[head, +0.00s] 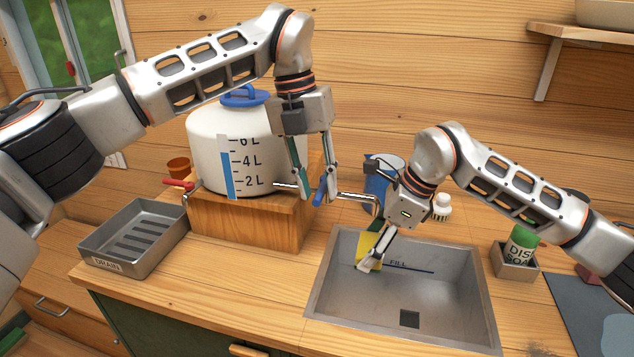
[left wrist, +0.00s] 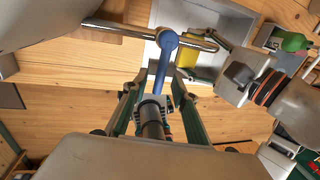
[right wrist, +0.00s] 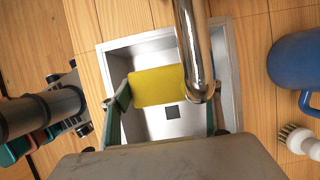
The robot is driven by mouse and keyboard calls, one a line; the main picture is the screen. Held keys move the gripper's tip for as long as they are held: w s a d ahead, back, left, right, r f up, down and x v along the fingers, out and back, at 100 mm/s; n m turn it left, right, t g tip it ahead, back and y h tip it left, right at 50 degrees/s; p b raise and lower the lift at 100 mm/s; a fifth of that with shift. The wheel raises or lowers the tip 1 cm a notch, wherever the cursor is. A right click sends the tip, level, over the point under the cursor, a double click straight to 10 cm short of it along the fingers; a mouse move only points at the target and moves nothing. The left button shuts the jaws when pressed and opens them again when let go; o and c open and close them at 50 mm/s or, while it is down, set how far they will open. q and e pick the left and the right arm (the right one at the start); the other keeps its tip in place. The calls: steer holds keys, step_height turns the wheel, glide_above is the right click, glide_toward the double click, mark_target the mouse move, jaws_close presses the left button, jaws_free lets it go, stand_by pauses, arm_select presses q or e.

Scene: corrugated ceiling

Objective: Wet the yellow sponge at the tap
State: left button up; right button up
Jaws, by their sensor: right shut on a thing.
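The yellow sponge (head: 366,246) is in my right gripper (head: 372,262), which is shut on it inside the sink, near its back left corner. The sponge (right wrist: 157,87) also shows in the right wrist view, beside the mouth of the metal spout (right wrist: 192,45). The tap's spout (head: 358,197) comes from the white water tank (head: 205,130) and ends above the sponge. My left gripper (head: 315,198) is open, its fingers on either side of the tap's blue lever (left wrist: 163,60); contact is unclear. No water stream is visible.
The grey sink (head: 455,290) has a fill line and a dark drain. A metal tray marked DRAIN (head: 163,252) stands at the left, near a second, red-handled tap (head: 178,183). A blue mug (head: 375,192) is behind the spout. A soap bottle (head: 522,240) stands in a holder at the right.

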arm_select(q)
jaws_close()
steer(key=shift+s+d+n+t, duration=0.15)
steer(key=shift+d+n, duration=0.25)
steer(key=shift+n, duration=0.45)
steer(key=shift+d+n+t, duration=0.15)
steer(key=shift+d+n, duration=0.25)
steer(key=shift+n, duration=0.45)
jaws_free()
steer(key=shift+r, duration=0.1)
